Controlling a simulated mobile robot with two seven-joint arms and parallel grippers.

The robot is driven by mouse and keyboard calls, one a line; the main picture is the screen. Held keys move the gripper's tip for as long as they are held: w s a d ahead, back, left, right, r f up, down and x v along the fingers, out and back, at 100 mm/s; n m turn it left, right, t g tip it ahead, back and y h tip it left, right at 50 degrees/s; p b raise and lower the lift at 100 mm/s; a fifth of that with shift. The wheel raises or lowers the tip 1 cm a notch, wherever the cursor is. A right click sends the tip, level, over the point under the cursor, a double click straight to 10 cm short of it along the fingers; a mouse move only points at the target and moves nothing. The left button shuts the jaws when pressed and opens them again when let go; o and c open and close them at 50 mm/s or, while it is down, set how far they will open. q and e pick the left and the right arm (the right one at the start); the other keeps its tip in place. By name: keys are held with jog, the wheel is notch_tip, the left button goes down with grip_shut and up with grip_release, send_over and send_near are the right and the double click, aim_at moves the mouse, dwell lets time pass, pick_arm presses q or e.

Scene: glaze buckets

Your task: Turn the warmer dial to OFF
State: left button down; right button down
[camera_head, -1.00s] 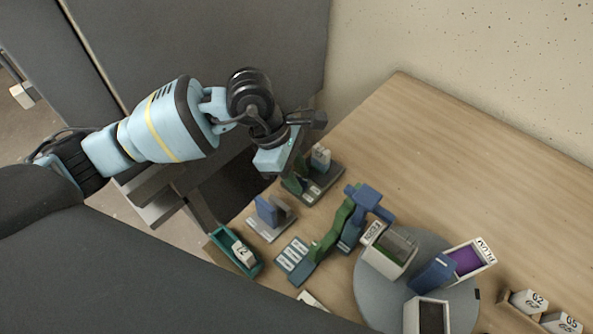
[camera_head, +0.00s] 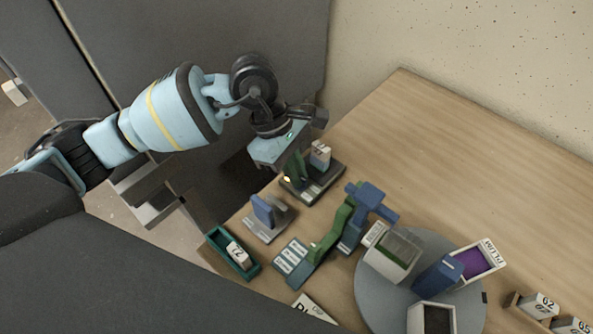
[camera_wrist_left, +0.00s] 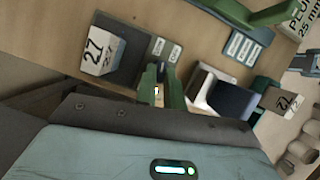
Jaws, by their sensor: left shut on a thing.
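The warmer (camera_head: 322,187) is a dark base at the table's left edge in the head view, with a pale block on it. In the left wrist view the warmer (camera_wrist_left: 128,65) carries a block marked 27 (camera_wrist_left: 103,52) and two small pale labels (camera_wrist_left: 166,49). My left gripper (camera_head: 293,172) reaches down to the warmer's near left end. In the left wrist view its green fingers (camera_wrist_left: 161,92) are close together at the end by the labels, shut on what seems to be the dial. The fingers hide the dial and its setting. My right gripper is not in view.
A blue upright on a grey base (camera_head: 266,215) and a teal tray (camera_head: 234,252) stand nearby. A green and blue stand (camera_head: 335,232) is to the right, beside a grey turntable (camera_head: 375,300) with several buckets. The far table is clear.

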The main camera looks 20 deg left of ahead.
pick_arm(q)
jog(key=m+b, duration=0.1)
jog(key=m+g+b, duration=0.1)
jog(key=shift+w+f+m, duration=0.15)
jog(key=shift+w+m, duration=0.05)
jog(key=shift+m, duration=0.2)
jog(key=shift+w+d+m+g+y+b, duration=0.1)
jog(key=shift+m+g+y+b, duration=0.3)
jog(key=shift+m+b, duration=0.65)
jog(key=shift+m+y+b, duration=0.3)
jog(key=shift+m+b, duration=0.3)
jog(key=shift+m, duration=0.35)
jog(key=shift+g, duration=0.3)
jog(key=shift+r, duration=0.2)
jog(key=c, duration=1.6)
grip_release()
jog(key=shift+o, duration=0.5)
